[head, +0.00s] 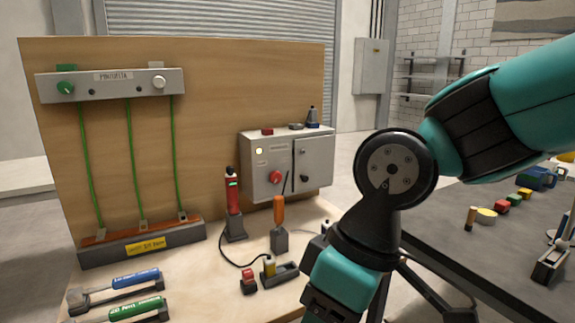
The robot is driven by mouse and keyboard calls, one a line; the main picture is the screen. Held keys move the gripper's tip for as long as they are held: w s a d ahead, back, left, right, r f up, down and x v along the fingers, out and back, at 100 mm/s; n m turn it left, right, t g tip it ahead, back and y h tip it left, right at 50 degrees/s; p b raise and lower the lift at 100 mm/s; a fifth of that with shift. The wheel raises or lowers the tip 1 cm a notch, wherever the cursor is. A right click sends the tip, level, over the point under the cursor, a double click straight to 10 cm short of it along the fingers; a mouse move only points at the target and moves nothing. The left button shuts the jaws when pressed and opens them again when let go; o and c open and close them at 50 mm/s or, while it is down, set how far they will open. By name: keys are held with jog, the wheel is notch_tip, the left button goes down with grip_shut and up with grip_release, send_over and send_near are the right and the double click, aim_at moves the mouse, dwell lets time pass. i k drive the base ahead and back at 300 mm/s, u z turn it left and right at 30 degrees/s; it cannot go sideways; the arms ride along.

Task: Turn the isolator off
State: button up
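A grey cabinet (262,178) stands at the right of the wooden panel. Its left door carries a red knob (275,177) and a lit, pale yellow lamp (258,151). Its right door has a dark knob (304,178). No readable label says which is the isolator; the red knob looks most like its handle. The knob's exact setting is too small to read. My arm comes in from the right and bends down at the front right, apart from the cabinet. My gripper's fingers are below the picture's lower edge.
Left on the panel is a grey bar (128,85) with green and white knobs and green cables. A red tool (233,191) and an orange-handled tool (278,209) stand upright before the cabinet. Blue (136,278) and green (137,308) tools lie front left. A dark table (455,240) stands right.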

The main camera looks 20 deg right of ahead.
aim_at(276, 177)
jog(key=k, duration=0.65)
jog(key=z, duration=0.9)
jog(key=i, duration=1.4)
jog(key=u, duration=0.55)
